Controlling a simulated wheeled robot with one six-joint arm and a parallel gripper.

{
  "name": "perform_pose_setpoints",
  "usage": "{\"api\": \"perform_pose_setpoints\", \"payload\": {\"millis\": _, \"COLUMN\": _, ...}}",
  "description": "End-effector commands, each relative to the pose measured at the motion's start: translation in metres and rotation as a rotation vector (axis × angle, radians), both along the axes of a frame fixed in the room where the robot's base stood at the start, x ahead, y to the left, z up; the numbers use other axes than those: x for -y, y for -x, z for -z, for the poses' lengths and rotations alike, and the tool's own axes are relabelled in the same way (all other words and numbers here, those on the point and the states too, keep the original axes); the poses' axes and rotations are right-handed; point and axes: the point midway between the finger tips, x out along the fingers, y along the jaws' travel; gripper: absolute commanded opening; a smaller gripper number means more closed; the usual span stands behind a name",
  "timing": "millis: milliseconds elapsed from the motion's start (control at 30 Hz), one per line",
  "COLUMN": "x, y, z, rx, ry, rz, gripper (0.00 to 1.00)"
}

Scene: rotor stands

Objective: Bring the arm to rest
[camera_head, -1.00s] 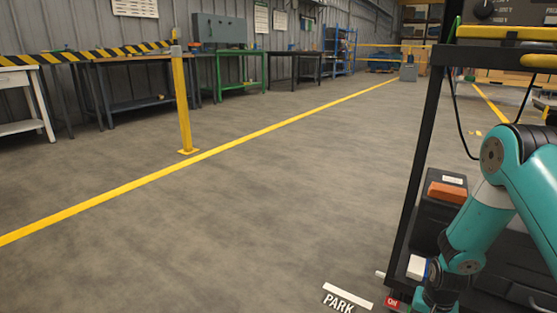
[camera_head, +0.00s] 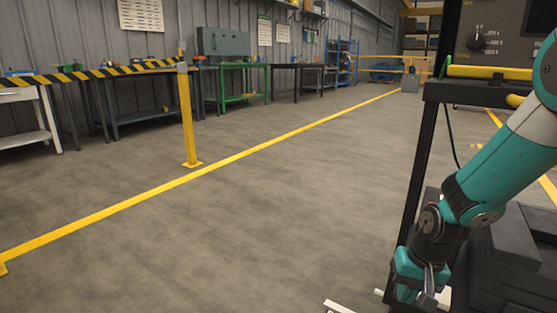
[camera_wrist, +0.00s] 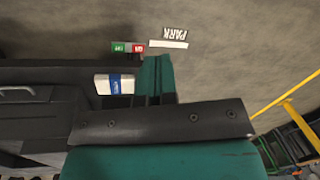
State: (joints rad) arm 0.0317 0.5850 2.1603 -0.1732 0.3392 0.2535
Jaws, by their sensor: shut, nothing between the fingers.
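My teal arm reaches down from the right edge in the head view, folded beside the black cart frame. My gripper (camera_head: 428,290) hangs at its lower end near the bottom of the picture, with small grey fingers that look closed and empty. In the wrist view, the teal fingers (camera_wrist: 155,80) lie side by side with only a dark line between them. Nothing shows held. The fingers appear over the grey floor, next to a white and blue box (camera_wrist: 115,84).
A PARK marking (camera_wrist: 178,33) and a white bar (camera_wrist: 168,44) lie on the floor beyond the fingers. Green and red labels (camera_wrist: 128,47) sit near the box. A yellow post (camera_head: 187,120) stands left, by a yellow floor line (camera_head: 260,146). Open floor lies in the middle.

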Motion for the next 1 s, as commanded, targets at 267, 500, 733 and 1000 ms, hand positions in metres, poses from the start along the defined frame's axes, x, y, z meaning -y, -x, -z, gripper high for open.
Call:
{"api": "perform_pose_setpoints", "payload": {"millis": 267, "x": -0.082, "y": 0.090, "z": -0.185, "rx": 0.089, "ry": -0.105, "rz": -0.402, "gripper": 0.00}}
{"api": "perform_pose_setpoints", "payload": {"millis": 500, "x": -0.109, "y": 0.168, "z": -0.257, "rx": 0.139, "ry": -0.149, "rz": -0.665, "gripper": 0.00}}
{"api": "perform_pose_setpoints", "payload": {"millis": 733, "x": -0.116, "y": 0.219, "z": -0.305, "rx": 0.167, "ry": -0.168, "rz": -0.831, "gripper": 0.00}}
{"api": "perform_pose_setpoints", "payload": {"millis": 1000, "x": -0.116, "y": 0.217, "z": -0.368, "rx": 0.165, "ry": -0.168, "rz": -0.824, "gripper": 0.00}}
